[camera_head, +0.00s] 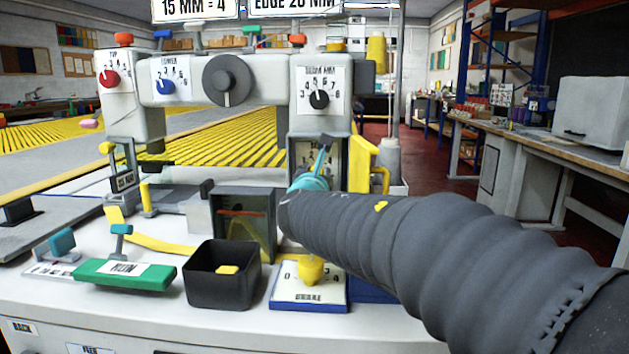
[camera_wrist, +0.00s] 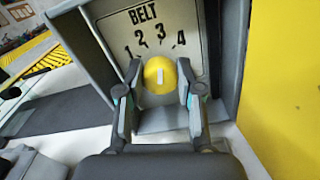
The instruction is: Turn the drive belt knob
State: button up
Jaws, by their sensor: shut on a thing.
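The drive belt knob (camera_wrist: 160,76) is round and yellow with a short white mark. The mark stands about upright in the wrist view, roughly in line with the 3. My gripper (camera_wrist: 159,88) has one finger on each side of the knob and is shut on it. In the head view my gripper (camera_head: 316,172) reaches into the grey recess on the right of the machine. The knob is hidden there.
Grey walls frame the dial plate closely, with a yellow panel (camera_wrist: 285,85) at the right. Below my arm are a black bin (camera_head: 222,287) and a yellow knob (camera_head: 311,270) on a white base. Red, blue and black knobs sit higher on the machine.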

jog(key=o, duration=1.2)
jog(key=shift+c, duration=0.2)
jog(key=s, duration=1.2)
jog(key=shift+a, duration=0.2)
